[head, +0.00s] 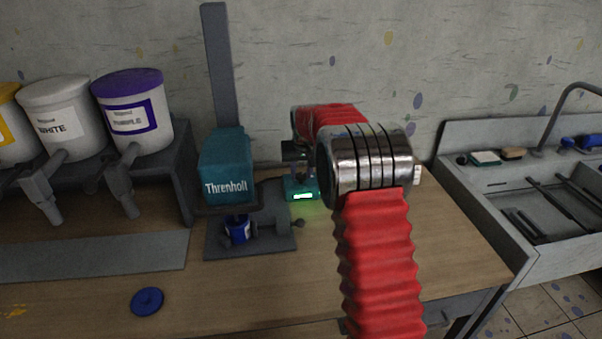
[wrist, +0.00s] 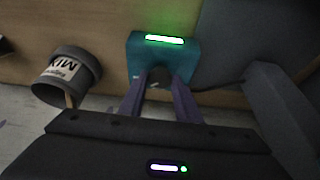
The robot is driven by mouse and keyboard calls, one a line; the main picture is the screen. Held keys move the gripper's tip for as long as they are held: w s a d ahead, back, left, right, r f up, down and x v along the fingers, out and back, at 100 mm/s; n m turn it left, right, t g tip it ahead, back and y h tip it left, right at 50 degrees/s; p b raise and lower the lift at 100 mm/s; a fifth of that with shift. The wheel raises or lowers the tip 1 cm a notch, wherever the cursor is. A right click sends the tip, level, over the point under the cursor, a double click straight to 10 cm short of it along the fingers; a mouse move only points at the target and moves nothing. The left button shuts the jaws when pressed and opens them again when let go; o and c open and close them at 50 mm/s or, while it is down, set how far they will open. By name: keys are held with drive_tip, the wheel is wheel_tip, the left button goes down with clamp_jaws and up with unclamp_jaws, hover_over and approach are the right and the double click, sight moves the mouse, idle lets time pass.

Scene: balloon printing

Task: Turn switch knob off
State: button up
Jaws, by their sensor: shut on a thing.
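The switch is a small teal box (head: 301,188) on the table, right of the Threnholl machine, with a lit white-green indicator. In the wrist view the teal box (wrist: 176,54) shows its lit strip and a dark knob (wrist: 158,80) on its near side. My gripper (wrist: 158,84) has its purple fingers closed around the knob. In the head view my gripper (head: 303,170) is small and partly hidden behind my red arm; the knob cannot be made out there. The knob's exact angle is hard to tell.
The teal Threnholl machine (head: 226,170) stands close left of the switch. A grey MIX cup (wrist: 66,76) is beside it in the wrist view. White (head: 58,115) and purple (head: 134,110) buckets stand left, a sink (head: 530,200) right. A blue lid (head: 147,301) lies in front.

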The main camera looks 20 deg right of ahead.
drive_tip(key=n, duration=0.1)
drive_tip(key=n+y, duration=0.1)
drive_tip(key=n, duration=0.2)
drive_tip(key=shift+d+n+y, duration=0.3)
drive_tip(key=shift+n+y, duration=0.1)
drive_tip(key=shift+w+d+n+y, duration=0.1)
drive_tip(key=shift+n+y, duration=0.35)
drive_tip(key=shift+n, duration=0.65)
drive_tip(key=shift+d+n+y, duration=0.1)
drive_tip(key=shift+n+y, duration=0.35)
drive_tip(key=shift+n, duration=0.65)
drive_tip(key=o, duration=1.1)
drive_tip(key=shift+g, duration=0.3)
drive_tip(key=shift+c, duration=0.2)
drive_tip(key=shift+r, duration=0.1)
drive_tip(key=v, duration=1.3)
drive_tip(key=shift+s+r, duration=0.2)
drive_tip(key=shift+r, duration=0.05)
drive_tip(key=shift+w, duration=0.1)
